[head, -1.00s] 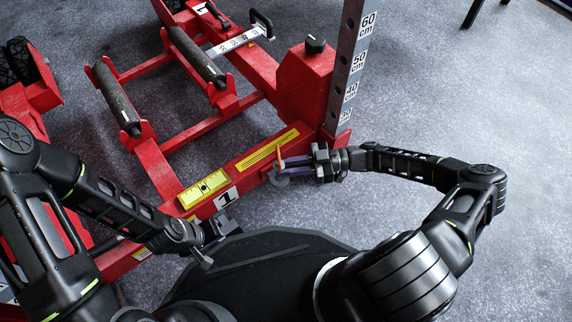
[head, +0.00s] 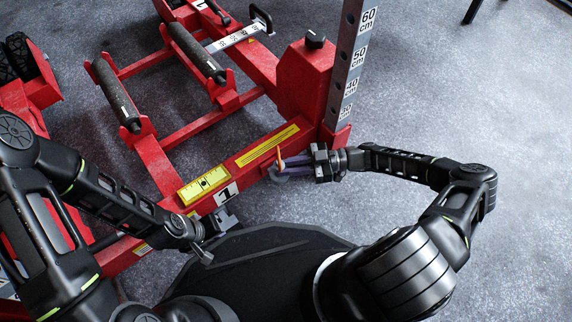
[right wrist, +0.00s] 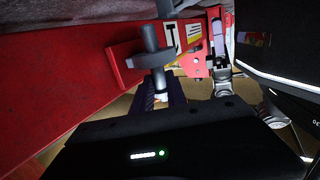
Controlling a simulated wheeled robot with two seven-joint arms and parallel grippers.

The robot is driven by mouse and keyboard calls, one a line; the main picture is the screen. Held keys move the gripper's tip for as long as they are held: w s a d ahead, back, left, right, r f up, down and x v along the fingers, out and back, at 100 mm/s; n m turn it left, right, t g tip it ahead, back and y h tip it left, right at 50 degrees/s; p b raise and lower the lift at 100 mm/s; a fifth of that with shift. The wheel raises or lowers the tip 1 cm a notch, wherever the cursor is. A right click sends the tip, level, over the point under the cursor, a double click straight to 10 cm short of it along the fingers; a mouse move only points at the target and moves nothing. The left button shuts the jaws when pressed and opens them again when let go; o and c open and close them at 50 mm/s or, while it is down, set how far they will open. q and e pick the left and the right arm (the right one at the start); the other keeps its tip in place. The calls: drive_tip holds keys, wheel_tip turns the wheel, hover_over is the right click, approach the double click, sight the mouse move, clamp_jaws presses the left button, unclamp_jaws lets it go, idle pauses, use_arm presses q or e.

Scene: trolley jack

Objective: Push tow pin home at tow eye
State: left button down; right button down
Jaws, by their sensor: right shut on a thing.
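The tow eye (head: 279,177) is a small grey ring at the front of the red jack frame, near the foot of the measuring post. The tow pin (head: 281,163) shows as a small orange upright piece above it. My right gripper (head: 284,168) reaches in from the right and is shut on the pin at the eye. In the right wrist view, the dark fingers (right wrist: 161,97) flank a pale shaft in line with a grey disc and rod (right wrist: 150,42). The fingers hide part of the pin, so I cannot tell how deep it sits. My left gripper (head: 226,216) is beside the frame, its jaws unclear.
The red jack frame (head: 165,166) with black rollers (head: 197,52) fills the left and middle. A grey measuring post (head: 343,75) rises behind my right gripper. A yellow level plate (head: 204,186) lies on the front beam. Open floor (head: 460,90) is at the right.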

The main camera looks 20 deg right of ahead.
drive_tip(key=shift+f, duration=0.75)
drive_tip(key=c, duration=1.3)
unclamp_jaws()
drive_tip(key=shift+o, duration=0.2)
drive_tip(key=shift+s+f, duration=0.1)
drive_tip(key=shift+f, duration=0.1)
drive_tip(key=s+d+p, duration=0.1)
drive_tip(key=d, duration=0.6)
drive_tip(key=shift+d+r, duration=0.4)
drive_tip(key=shift+r, duration=0.05)
